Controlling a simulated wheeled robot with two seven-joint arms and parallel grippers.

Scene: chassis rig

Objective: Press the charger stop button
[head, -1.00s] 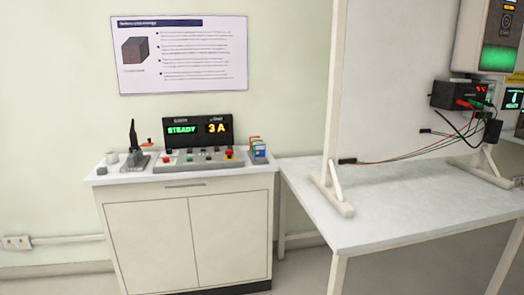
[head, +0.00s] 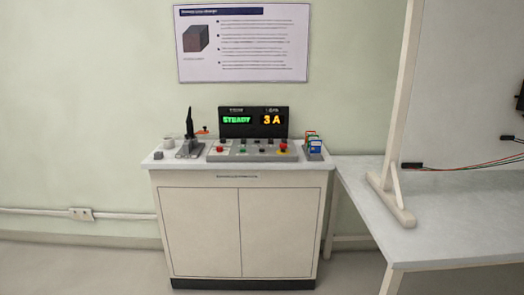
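The charger control console (head: 240,157) sits on top of a white cabinet against the wall. Behind the panel, a black display (head: 253,122) shows green "STEADY" and amber "3 A". Neither of my grippers is in the head view.
The white cabinet (head: 198,232) has two doors. A table (head: 440,215) with an upright board frame (head: 394,190) stands at the right. Floor shows at the lower left.

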